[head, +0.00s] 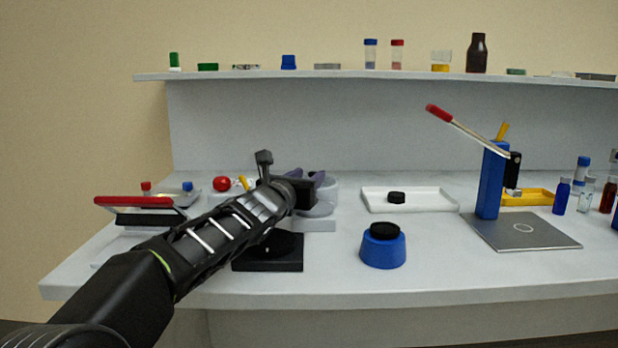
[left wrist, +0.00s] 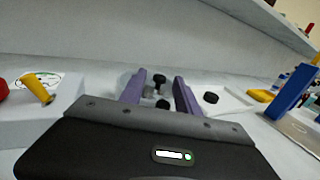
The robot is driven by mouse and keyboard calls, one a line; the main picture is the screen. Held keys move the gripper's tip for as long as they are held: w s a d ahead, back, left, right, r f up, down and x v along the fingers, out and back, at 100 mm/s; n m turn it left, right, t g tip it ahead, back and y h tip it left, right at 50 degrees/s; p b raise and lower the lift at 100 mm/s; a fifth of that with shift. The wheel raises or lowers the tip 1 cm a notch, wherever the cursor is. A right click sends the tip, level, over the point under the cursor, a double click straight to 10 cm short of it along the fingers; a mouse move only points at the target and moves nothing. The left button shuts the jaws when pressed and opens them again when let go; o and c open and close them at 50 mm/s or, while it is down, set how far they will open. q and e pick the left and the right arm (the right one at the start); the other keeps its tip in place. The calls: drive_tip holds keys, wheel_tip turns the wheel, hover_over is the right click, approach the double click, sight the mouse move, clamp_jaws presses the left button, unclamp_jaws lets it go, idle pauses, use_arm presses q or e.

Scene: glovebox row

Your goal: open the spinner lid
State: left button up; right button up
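A pale grey, rounded device, likely the spinner (head: 327,200), stands behind my left gripper in the head view and is partly hidden by it. My left gripper (head: 312,178) has its purple fingers pointing away over the bench at this device. In the left wrist view the two fingers (left wrist: 160,82) are spread apart. Small black and grey parts (left wrist: 161,103) show in the gap between them, and nothing is clearly gripped. I cannot tell whether the fingers touch the device or how its lid stands. My right gripper is out of view.
A blue round device with a black top (head: 383,250) stands at the front middle. A white tray (head: 430,207) holds a black disc. A blue press with a red-tipped lever (head: 488,180) stands right. A red ball (head: 221,184) and yellow lever (left wrist: 37,88) are left. A shelf (head: 350,77) runs above.

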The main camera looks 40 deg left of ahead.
use_arm(q)
drive_tip(key=shift+w+a, duration=0.1)
drive_tip(key=shift+w, duration=0.45)
drive_tip(key=shift+c, duration=0.2)
clamp_jaws()
idle(0.9)
